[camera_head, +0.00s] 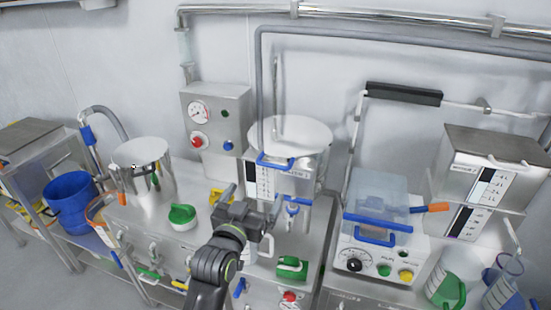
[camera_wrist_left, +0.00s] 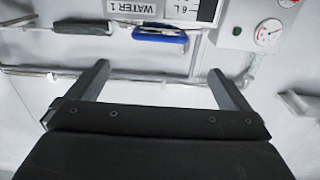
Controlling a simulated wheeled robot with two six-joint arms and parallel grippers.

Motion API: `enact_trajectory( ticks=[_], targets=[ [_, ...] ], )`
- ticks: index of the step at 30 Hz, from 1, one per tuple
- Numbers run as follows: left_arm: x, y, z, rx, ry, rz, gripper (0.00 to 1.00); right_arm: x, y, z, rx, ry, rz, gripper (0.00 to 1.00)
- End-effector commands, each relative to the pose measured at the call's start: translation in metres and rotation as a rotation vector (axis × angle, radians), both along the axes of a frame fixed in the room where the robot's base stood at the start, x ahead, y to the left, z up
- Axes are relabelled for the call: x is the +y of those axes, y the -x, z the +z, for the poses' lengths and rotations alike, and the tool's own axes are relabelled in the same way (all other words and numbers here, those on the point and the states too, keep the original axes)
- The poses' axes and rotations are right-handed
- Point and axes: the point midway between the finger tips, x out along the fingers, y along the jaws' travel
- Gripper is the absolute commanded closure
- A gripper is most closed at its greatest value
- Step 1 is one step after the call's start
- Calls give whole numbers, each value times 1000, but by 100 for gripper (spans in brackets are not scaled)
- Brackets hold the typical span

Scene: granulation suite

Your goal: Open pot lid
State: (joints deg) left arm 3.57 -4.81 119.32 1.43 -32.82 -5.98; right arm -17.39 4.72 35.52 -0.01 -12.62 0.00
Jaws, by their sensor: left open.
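A steel pot (camera_head: 148,185) stands on the left part of the steel bench in the head view. My left gripper (camera_head: 250,200) is open, to the right of the pot and in front of the central water tank, apart from the pot. In the left wrist view my gripper (camera_wrist_left: 160,70) has its two fingers spread, with nothing between them. The pot does not show in that view. My right gripper is not in view.
The central tank (camera_head: 290,135) has a blue handle (camera_head: 276,161). A gauge box (camera_head: 216,112) stands behind. A blue bucket (camera_head: 70,198) is left of the pot. The wrist view shows a WATER 1 label (camera_wrist_left: 137,7).

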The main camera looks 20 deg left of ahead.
Motion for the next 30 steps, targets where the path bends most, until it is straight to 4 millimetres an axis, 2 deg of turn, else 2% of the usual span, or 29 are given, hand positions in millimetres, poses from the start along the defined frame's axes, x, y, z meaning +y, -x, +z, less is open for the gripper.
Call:
enact_trajectory(
  ticks=[5,18,24,30],
  targets=[
    [-1,-31,3,1,-2,-1,0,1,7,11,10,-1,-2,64],
    [-3,-101,2,1,-3,0,0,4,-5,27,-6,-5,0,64],
    [-4,-128,2,0,-2,-1,0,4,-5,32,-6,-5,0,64],
    [-5,-146,1,0,0,0,0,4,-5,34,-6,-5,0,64]
  ],
)
